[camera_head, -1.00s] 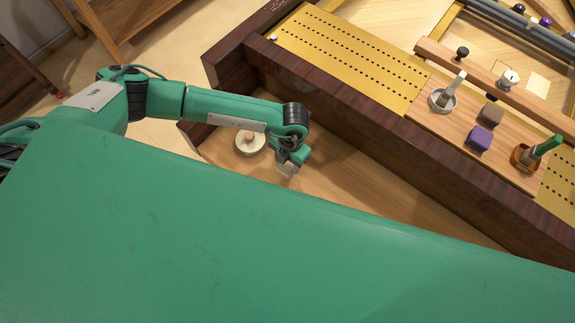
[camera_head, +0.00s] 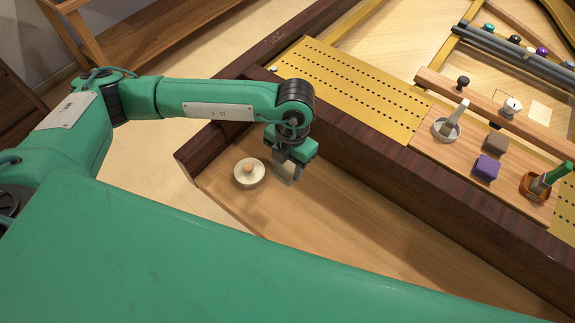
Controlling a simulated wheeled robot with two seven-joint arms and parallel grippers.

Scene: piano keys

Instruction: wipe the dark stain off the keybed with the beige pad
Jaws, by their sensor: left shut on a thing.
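My left gripper (camera_head: 286,179) points down over the pale wooden keybed (camera_head: 370,245), close to the dark wooden rail. It is shut on a small greyish-beige block, which looks like the beige pad (camera_head: 285,174); the fingers partly cover it. I cannot tell whether the pad touches the keybed. I cannot make out the dark stain; part of the keybed is hidden by my green body and the gripper. My right gripper is not in view.
A round cream disc with a wooden knob (camera_head: 249,173) sits on the keybed just left of the gripper. The dark rail (camera_head: 400,180) borders the keybed. Beyond it, a wooden shelf holds a purple block (camera_head: 487,167), a brown block (camera_head: 496,143) and cups. The keybed right of the gripper is clear.

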